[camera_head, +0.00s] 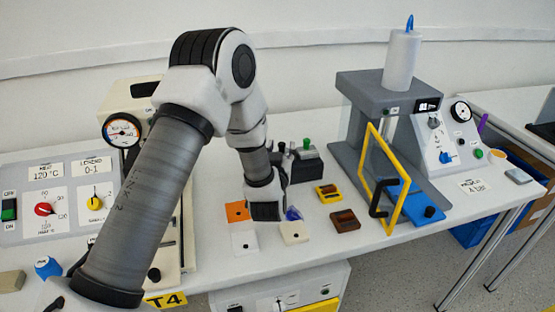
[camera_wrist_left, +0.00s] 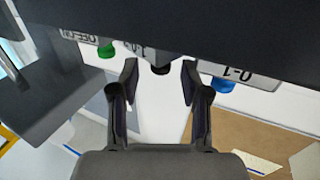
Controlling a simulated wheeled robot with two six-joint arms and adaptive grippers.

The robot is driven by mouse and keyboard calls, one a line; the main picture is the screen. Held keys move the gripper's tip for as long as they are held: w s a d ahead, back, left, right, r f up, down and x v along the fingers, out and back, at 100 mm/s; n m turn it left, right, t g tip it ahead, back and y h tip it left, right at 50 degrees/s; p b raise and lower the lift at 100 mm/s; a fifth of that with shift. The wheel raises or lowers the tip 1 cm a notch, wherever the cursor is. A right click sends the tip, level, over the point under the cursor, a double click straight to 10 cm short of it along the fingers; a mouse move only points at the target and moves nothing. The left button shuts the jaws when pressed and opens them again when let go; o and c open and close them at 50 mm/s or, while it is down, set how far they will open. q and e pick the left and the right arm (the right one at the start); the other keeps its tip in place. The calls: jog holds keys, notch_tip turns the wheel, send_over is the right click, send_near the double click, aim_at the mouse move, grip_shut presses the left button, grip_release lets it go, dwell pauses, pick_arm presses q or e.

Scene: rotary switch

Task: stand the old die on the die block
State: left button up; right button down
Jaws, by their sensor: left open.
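My left gripper (camera_head: 265,208) hangs over the table in front of a dark block (camera_head: 303,165), likely the die block, with a green-topped peg and a dark peg on it. In the left wrist view, the gripper (camera_wrist_left: 158,78) is open, with its two fingers apart. A black knob (camera_wrist_left: 160,70) shows between the fingertips, at the edge of a dark body (camera_wrist_left: 170,30). A green knob (camera_wrist_left: 106,50) and a blue knob (camera_wrist_left: 222,86) show to either side, near white labels. I cannot tell which piece is the old die. My arm partly hides the area beside the block.
A control panel (camera_head: 60,205) is at left.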

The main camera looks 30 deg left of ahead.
pick_arm(q)
jog(key=b+v, duration=0.1)
jog(key=v, duration=1)
jog(key=shift+s+d, duration=0.2)
jog(key=shift+s, duration=0.1)
jog(key=shift+r, duration=0.15)
